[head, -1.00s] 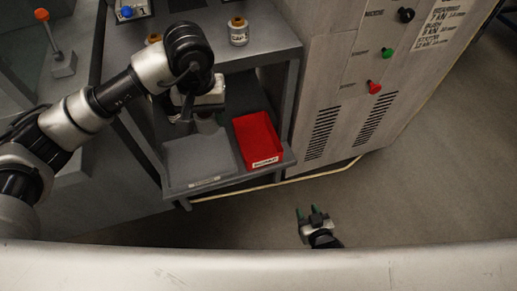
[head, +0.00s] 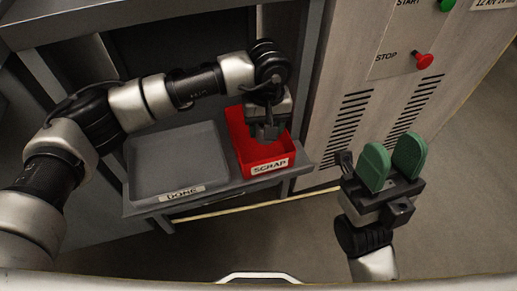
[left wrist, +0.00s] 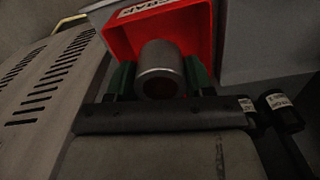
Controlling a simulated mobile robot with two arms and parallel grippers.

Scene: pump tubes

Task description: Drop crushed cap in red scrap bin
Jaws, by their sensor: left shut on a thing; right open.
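The red scrap bin (head: 243,150), labelled SCRAP, stands on the low shelf in the head view. It also shows in the left wrist view (left wrist: 120,42). My left gripper (head: 267,132) is over the bin, pointing down. In the left wrist view its green fingers are shut on a grey metal cap (left wrist: 160,62), a hollow cylinder with its open end toward the camera. The cap is in front of the red bin there; its height over the bin floor is unclear. In the head view the gripper hides the cap. My right gripper (head: 393,166) is open and empty over the floor.
A grey tray (head: 177,160) labelled DONE sits left of the bin on the same shelf. A machine cabinet with vents and a red STOP button (head: 424,61) stands to the right. The floor in front is clear.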

